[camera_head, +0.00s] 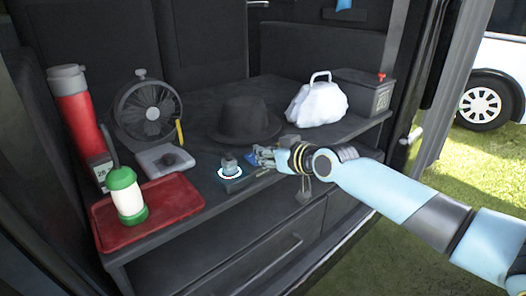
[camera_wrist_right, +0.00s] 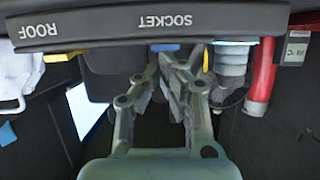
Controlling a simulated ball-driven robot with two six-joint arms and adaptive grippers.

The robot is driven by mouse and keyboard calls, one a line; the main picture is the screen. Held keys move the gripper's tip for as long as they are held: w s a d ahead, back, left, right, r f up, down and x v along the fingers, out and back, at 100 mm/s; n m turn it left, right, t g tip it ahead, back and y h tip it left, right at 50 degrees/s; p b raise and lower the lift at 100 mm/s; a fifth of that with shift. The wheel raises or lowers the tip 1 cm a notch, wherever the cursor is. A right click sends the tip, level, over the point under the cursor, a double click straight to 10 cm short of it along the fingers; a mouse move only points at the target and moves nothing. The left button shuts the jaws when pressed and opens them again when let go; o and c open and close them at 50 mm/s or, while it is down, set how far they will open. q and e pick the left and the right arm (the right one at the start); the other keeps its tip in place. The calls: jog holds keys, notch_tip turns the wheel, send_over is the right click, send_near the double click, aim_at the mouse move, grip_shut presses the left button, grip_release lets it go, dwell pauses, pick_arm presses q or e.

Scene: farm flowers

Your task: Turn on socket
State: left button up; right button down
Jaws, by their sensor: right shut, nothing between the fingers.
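A dark panel with the words ROOF and SOCKET (camera_wrist_right: 150,24) spans the top of the right wrist view, its lettering upside down. A small blue piece (camera_wrist_right: 165,47) sits at its edge by the word SOCKET, and a yellow piece (camera_wrist_right: 62,57) by ROOF. My right gripper (camera_wrist_right: 180,62) is shut and empty, its fingertips close to the blue piece; I cannot tell whether they touch. In the head view the right gripper (camera_head: 262,157) is just right of a grey-blue knob with a glowing ring (camera_head: 229,170) at the shelf's front edge. My left gripper is not in view.
A black hat (camera_head: 245,118) lies behind my right gripper. A white bag (camera_head: 317,103) and a dark box (camera_head: 364,92) stand to the right. A red tray (camera_head: 180,205) with a green-and-white lantern (camera_head: 127,197), a fan (camera_head: 148,112) and a red cylinder (camera_head: 78,115) are at left.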

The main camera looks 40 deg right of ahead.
jog(key=shift+r+p, duration=0.65)
jog(key=shift+r, duration=0.1)
jog(key=shift+r+p, duration=0.45)
jog(key=shift+r, duration=0.1)
notch_tip(320, 180, up, 3)
jog(key=p, duration=0.2)
jog(key=shift+r+p, duration=0.1)
jog(key=shift+p, duration=0.25)
jog(key=s+p, duration=0.3)
jog(key=s, duration=0.7)
jog(key=shift+s+d+r, duration=0.2)
jog(key=shift+d+r, duration=0.2)
